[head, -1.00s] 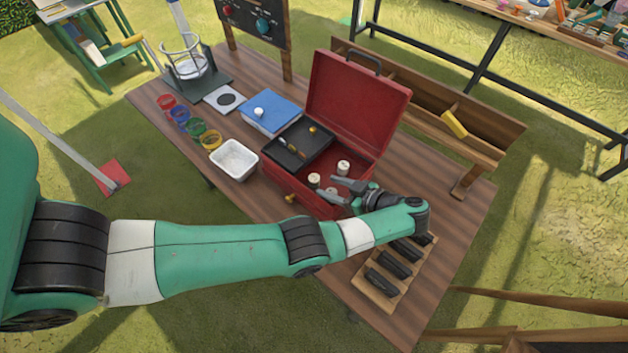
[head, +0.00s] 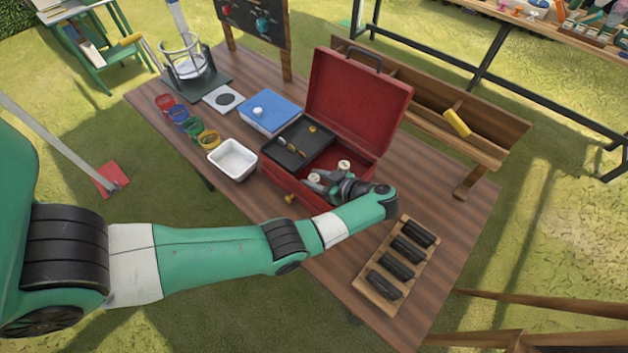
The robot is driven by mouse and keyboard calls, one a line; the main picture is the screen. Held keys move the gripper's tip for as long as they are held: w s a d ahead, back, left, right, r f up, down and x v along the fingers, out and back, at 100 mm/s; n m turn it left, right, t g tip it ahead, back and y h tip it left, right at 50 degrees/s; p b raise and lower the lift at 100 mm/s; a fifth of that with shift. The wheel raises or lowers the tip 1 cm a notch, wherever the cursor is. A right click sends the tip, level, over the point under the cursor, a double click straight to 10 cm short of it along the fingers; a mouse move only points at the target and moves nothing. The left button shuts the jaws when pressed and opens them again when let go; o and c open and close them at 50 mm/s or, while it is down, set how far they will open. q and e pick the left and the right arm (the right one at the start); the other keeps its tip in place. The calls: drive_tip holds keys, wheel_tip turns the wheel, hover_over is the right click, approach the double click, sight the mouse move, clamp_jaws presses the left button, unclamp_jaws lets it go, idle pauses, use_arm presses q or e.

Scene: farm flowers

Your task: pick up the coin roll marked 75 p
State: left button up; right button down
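The red cash box (head: 288,186) stands open on the wooden table, its lid raised at the back. Inside it, one pale coin roll (head: 344,165) stands upright towards the right. Another pale coin roll (head: 314,178) is at the left, right at the fingers of my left gripper (head: 317,183). The gripper is low in the box's front compartment. Its fingers are small and partly overlap this roll, so I cannot tell if they are closed on it. A third roll seen earlier is hidden now. The markings on the rolls are too small to read. My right gripper is not in view.
A dark tray (head: 291,157) fills the box's left part. A white bowl (head: 232,160), coloured rings (head: 180,117) and a blue case (head: 270,110) are to the left. A wooden rack (head: 383,306) with black pieces is at the front right. The table between box and rack is clear.

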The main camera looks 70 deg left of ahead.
use_arm(q)
clamp_jaws()
drive_tip(key=shift+r, duration=0.15)
